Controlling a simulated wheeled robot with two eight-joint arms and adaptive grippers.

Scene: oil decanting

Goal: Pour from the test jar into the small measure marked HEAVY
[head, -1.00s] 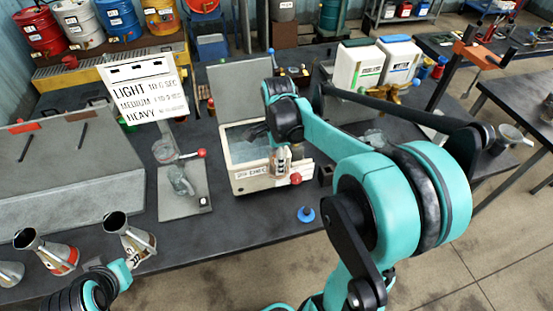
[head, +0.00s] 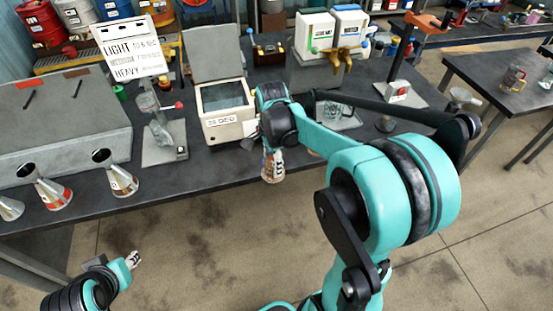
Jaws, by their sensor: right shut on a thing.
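My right gripper (head: 273,152) points down at the table's front edge, just right of the white bath. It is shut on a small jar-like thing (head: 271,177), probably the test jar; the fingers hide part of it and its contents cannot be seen. Three conical metal measures stand at the left of the table: one with an orange-brown band (head: 121,181), one with a red band (head: 54,194), and one cut by the picture edge (head: 9,208). Their labels are too small to read. My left gripper (head: 133,260) is low at the left, away from the measures; its opening is unclear.
The white bath (head: 222,125) stands open beside the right gripper. A stand with glassware (head: 160,130) is left of it. A sign (head: 130,48) lists LIGHT, MEDIUM and HEAVY. White containers with taps (head: 335,38) stand behind.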

